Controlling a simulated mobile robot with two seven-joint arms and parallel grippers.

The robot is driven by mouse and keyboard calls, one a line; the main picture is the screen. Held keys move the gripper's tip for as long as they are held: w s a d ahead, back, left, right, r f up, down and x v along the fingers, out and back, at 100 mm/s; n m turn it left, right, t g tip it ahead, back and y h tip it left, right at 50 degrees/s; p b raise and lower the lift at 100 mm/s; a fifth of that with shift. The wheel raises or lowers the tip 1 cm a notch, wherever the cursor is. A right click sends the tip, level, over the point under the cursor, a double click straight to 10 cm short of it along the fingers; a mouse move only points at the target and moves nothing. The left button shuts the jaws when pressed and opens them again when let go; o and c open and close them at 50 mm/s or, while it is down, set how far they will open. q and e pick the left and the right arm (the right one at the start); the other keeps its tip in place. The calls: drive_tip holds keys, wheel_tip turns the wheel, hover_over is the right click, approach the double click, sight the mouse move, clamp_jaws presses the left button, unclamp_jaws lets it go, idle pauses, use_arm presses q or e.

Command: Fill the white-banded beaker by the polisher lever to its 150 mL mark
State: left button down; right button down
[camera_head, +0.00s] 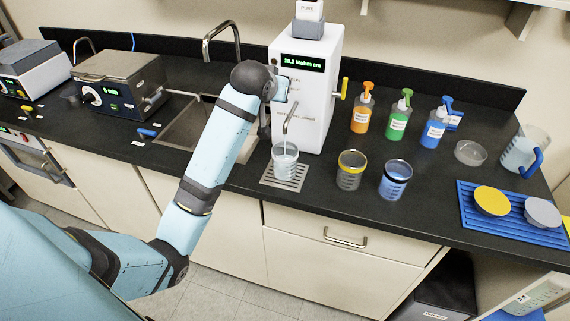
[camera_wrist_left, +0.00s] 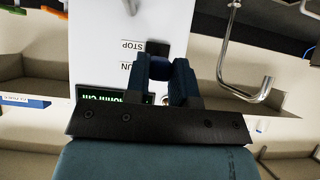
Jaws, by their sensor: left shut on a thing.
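The white polisher (camera_head: 308,92) stands on the counter, its display lit green. My left gripper (camera_head: 268,122) is at the left of the polisher's front. In the left wrist view my left gripper (camera_wrist_left: 166,78) is shut beside the STOP and RUN labels; what it grips, apparently the lever, is mostly hidden between the fingers. The white-banded beaker (camera_head: 285,162) stands upright on the drip grate (camera_head: 284,181) below the thin metal spout (camera_head: 290,117). It holds some pale liquid; its level against the marks is too small to read. My right gripper is not in view.
Orange (camera_head: 362,113), green (camera_head: 399,119) and blue (camera_head: 435,130) bottles stand behind. A sink (camera_head: 193,130) lies left. A yellow handle (camera_head: 344,87) sticks out at the polisher's right.

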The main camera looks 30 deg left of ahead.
use_arm(q)
drive_tip(key=shift+f, duration=0.3)
wheel_tip(320, 180, down, 4)
drive_tip(key=t, duration=0.4)
drive_tip(key=t+y, duration=0.1)
drive_tip(key=shift+w+r+t, duration=0.1)
drive_tip(key=shift+r+t, duration=0.15)
drive_tip(key=shift+t, duration=0.15)
drive_tip(key=c, duration=0.9)
unclamp_jaws()
drive_tip(key=shift+w+r, duration=0.1)
drive_tip(key=shift+r, duration=0.15)
drive_tip(key=shift+c, duration=0.3)
drive_tip(key=shift+r, duration=0.1)
